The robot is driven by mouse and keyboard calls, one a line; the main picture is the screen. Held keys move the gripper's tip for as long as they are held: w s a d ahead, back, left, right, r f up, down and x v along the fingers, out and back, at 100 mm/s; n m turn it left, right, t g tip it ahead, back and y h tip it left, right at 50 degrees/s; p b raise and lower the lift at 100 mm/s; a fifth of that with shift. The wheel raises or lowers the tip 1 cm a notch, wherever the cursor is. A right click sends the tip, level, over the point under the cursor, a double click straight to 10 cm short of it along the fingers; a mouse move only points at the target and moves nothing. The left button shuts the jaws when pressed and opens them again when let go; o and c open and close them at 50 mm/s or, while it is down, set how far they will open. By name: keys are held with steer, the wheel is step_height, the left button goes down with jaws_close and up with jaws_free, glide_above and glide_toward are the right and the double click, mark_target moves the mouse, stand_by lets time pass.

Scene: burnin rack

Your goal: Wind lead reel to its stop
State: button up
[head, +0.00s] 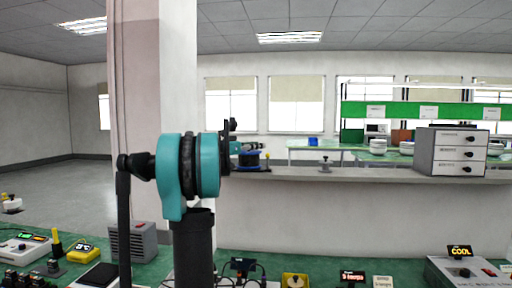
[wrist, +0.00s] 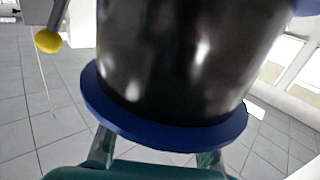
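The lead reel (wrist: 175,60) fills the middle of the wrist view, a glossy black drum with a blue flange (wrist: 165,133) at its lower end. A yellow ball knob (wrist: 47,41) on a grey rod shows left of the drum. In the head view the small blue and black reel (head: 250,160) sits on the ledge just past my arm. My gripper (wrist: 156,154) has two fingers spread apart at the bottom of the wrist view, with floor showing between them. The flange hides their tips; I cannot tell whether they touch the reel. My arm partly blocks the reel's left side.
The ledge (head: 370,178) carries a small grey fixture (head: 325,164) and a drawer cabinet (head: 460,152) to the right. A green bench (head: 230,259) below holds several devices. A pillar (head: 178,80) rises behind my arm. The ledge is clear between fixture and cabinet.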

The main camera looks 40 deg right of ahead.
steer(key=a, duration=0.4)
steer(key=w+a, duration=0.1)
steer(key=a, duration=0.7)
steer(key=shift+w, duration=0.25)
